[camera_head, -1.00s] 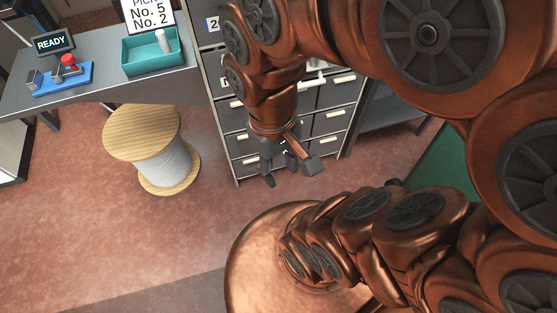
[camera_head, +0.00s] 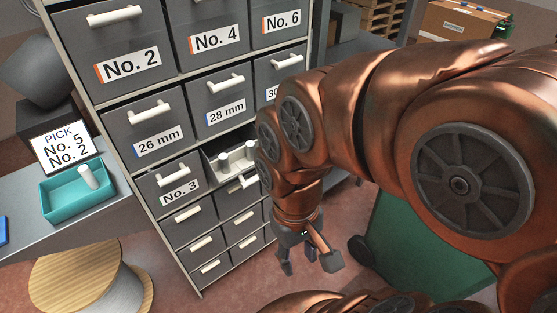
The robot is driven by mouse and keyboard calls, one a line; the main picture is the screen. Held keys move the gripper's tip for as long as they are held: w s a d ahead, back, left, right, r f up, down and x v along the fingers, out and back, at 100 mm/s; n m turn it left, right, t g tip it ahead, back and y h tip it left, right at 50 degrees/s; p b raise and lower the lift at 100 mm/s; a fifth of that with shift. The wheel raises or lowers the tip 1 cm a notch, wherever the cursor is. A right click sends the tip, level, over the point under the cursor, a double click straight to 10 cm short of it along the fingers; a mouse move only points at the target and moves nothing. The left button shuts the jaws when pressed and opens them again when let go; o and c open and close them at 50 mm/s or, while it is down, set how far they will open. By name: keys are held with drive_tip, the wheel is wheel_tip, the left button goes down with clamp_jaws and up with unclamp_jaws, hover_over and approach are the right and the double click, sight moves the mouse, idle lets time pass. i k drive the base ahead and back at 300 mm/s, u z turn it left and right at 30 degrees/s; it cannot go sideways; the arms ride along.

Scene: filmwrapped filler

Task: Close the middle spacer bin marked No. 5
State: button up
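A grey drawer cabinet (camera_head: 186,84) fills the middle of the view. In its third row, the middle bin (camera_head: 214,168) is pulled out and shows white cylindrical spacers (camera_head: 249,151) inside. Its handle (camera_head: 248,182) faces me, but I cannot read a label on its front. The No. 3 bin (camera_head: 158,187) left of it is shut. My gripper (camera_head: 308,262) hangs below and to the right of the open bin, in front of the cabinet's lower right side. Its fingers point down, apart and empty. My arm hides the right end of that row.
The shut bins above include 28 mm (camera_head: 214,100). A teal tray (camera_head: 70,212) with one white spacer (camera_head: 88,177) stands on the left bench, before a sign (camera_head: 65,147) reading No. 5, No. 2. A wooden spool (camera_head: 60,280) stands lower left; a green object (camera_head: 400,240) stands right.

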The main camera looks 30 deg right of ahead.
sight(238, 162)
drive_tip(key=u, duration=0.25)
drive_tip(key=k, duration=1.2)
drive_tip(key=u, duration=1)
drive_tip(key=i, duration=0.55)
drive_tip(key=z, duration=0.35)
